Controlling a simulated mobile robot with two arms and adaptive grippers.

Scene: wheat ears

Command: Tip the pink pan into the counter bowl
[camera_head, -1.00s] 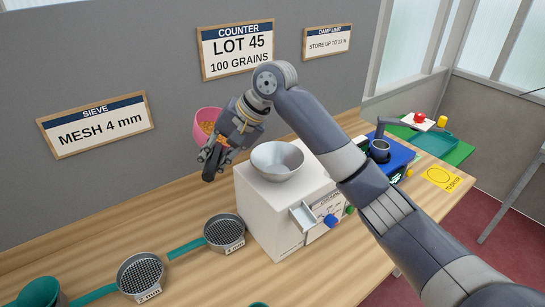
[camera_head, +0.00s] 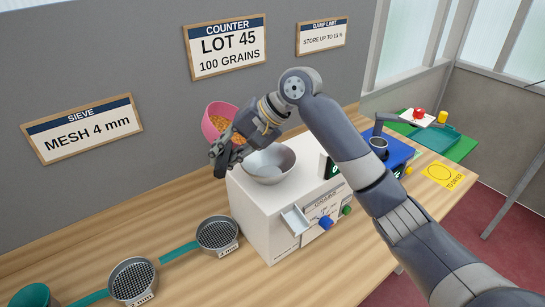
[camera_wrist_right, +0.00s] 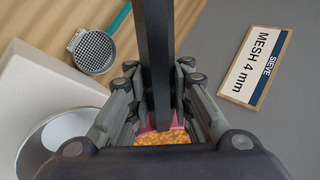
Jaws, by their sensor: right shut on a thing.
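The pink pan (camera_head: 211,129) holds golden grains (camera_head: 222,122) and hangs up in the air, behind and left of the counter bowl. My right gripper (camera_head: 222,158) is shut on the pan; the exact grip is partly hidden by the fingers. In the right wrist view the grains (camera_wrist_right: 162,137) show between the fingers. The counter bowl (camera_head: 268,166) is a grey metal bowl on top of the white counter machine (camera_head: 260,212). Its visible inside looks empty. The pan tilts somewhat toward the camera, with the grains still in it. My left gripper is not in view.
Sieves (camera_head: 217,235) with green handles lie on the wooden bench (camera_head: 190,275) left of the counter. A blue device (camera_head: 392,150) with a cup stands right of it. A green mat (camera_head: 455,148) lies further right. The grey wall (camera_head: 90,60) rises behind.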

